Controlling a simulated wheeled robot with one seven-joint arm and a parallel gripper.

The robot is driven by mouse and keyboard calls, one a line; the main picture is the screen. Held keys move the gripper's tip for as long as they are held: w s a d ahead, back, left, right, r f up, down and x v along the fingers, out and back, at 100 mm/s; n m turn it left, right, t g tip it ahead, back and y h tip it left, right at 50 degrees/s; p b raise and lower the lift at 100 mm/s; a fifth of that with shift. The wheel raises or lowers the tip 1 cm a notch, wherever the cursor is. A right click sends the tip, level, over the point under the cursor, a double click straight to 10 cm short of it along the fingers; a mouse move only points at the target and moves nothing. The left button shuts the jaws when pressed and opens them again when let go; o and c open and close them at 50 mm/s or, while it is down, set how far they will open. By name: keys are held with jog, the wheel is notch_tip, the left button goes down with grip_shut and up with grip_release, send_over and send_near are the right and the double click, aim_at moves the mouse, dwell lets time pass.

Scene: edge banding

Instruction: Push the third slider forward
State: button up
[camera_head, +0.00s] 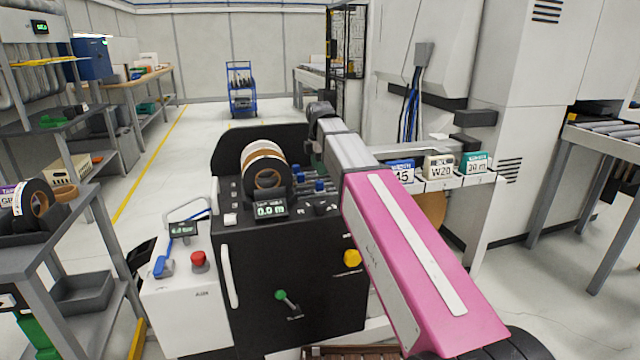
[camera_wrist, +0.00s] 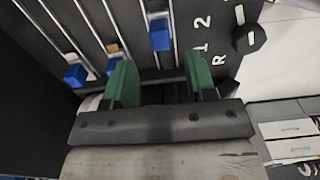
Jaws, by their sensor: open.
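In the wrist view, three blue slider knobs sit on metal rails on a dark panel: a left slider (camera_wrist: 75,75), a middle slider (camera_wrist: 116,66) and a right slider (camera_wrist: 159,36). The right one sits farther up its rail than the other two. My gripper (camera_wrist: 160,68) is open and empty, its green fingers apart. The right slider's rail runs between the fingers, and its knob is just beyond the fingertips. Whether a finger touches a slider cannot be told. In the head view, blue sliders (camera_head: 320,186) show on the black machine's top, and my gripper cannot be made out behind my arm.
The black machine (camera_head: 290,265) carries tape rolls (camera_head: 265,172) and a small display (camera_head: 271,210). A red button (camera_head: 198,258) is on the white box at left. Labelled blocks (camera_head: 438,167) stand on a shelf at right. A dark knob (camera_wrist: 249,38) sits right of the rails.

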aim_at(319, 181)
jog(key=shift+f, duration=3.2)
